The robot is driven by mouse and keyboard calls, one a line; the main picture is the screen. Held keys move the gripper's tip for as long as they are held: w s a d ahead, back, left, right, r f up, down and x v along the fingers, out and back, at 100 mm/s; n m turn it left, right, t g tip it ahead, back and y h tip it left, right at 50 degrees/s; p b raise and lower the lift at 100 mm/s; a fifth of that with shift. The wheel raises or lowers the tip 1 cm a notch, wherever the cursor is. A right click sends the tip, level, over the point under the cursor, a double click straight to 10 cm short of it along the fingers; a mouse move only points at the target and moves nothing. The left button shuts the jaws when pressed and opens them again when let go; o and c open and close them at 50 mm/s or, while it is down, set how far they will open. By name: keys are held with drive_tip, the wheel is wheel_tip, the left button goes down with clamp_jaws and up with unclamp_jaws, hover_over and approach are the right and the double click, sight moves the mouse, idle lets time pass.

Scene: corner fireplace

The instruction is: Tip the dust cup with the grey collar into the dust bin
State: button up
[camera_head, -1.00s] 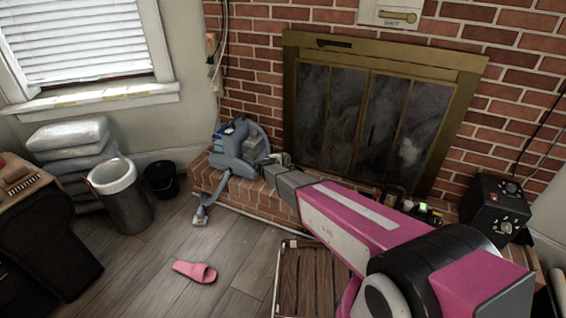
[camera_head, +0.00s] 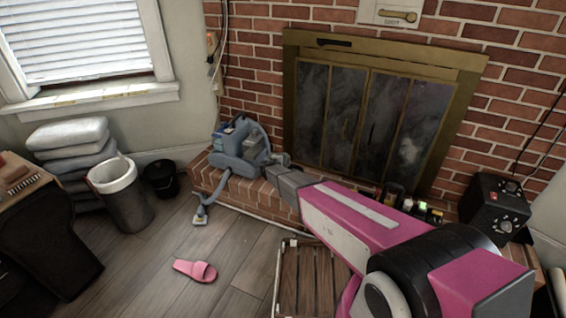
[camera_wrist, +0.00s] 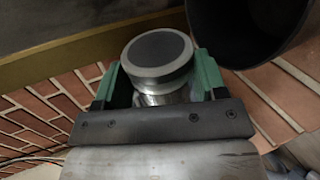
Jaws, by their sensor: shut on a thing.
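In the wrist view, a round cup (camera_wrist: 158,62) with a dark grey top face and a lighter grey collar stands between the green fingers of my gripper (camera_wrist: 158,78). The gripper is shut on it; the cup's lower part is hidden. In the head view, my gripper (camera_head: 279,160) is small, over the brick hearth beside the vacuum, and the cup cannot be made out there. A tall grey bin with a white rim (camera_head: 128,205) stands on the floor at left. A small black bucket (camera_head: 161,180) stands beside it. Which one is the dust bin is not marked.
A blue-grey vacuum (camera_head: 238,150) sits on the brick hearth (camera_head: 240,192), its hose hanging down. A dark round-mouthed thing (camera_wrist: 255,25) is close beside the cup. A pink slipper (camera_head: 195,270) and slatted wooden piece (camera_head: 312,280) lie on the floor. A black box (camera_head: 495,205) stands right.

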drive_tip(key=shift+f, duration=0.2)
idle(0.4)
drive_tip(key=shift+f+m+y, duration=0.15)
drive_tip(key=shift+m+y, duration=0.15)
drive_tip(key=shift+m, duration=0.3)
idle(0.5)
drive_tip(key=shift+y, duration=0.3)
drive_tip(key=shift+d+m+t, duration=0.1)
drive_tip(key=shift+m+t, duration=0.2)
drive_tip(key=shift+m, duration=0.1)
